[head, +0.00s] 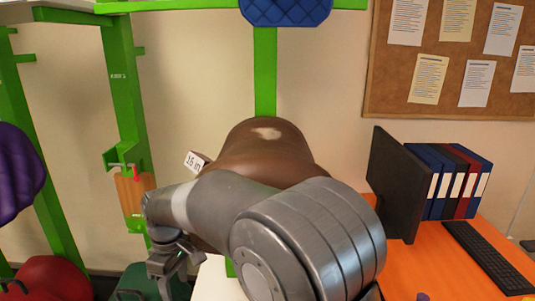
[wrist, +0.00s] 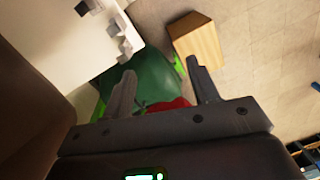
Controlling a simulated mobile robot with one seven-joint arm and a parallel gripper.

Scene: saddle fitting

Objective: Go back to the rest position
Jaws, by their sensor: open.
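My gripper (head: 172,262) hangs low at the left of my arm in the head view. In the wrist view its two fingers (wrist: 162,88) are spread apart with nothing between them. A brown horse-body form (head: 262,148) with a pale patch on top stands behind my arm, and a tag reading "16 in" (head: 194,162) sticks out at its left. My arm hides much of the form's lower part. A brown surface, probably this form, fills the left edge of the wrist view (wrist: 35,110).
Green racks (head: 125,90) stand at the left, with a purple saddle-like item (head: 18,172), a red one (head: 52,278) and a dark green one (head: 140,283). A wooden block (wrist: 196,42) shows beyond the fingers. At right, an orange desk (head: 425,268) holds a monitor (head: 396,185) and binders (head: 455,182).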

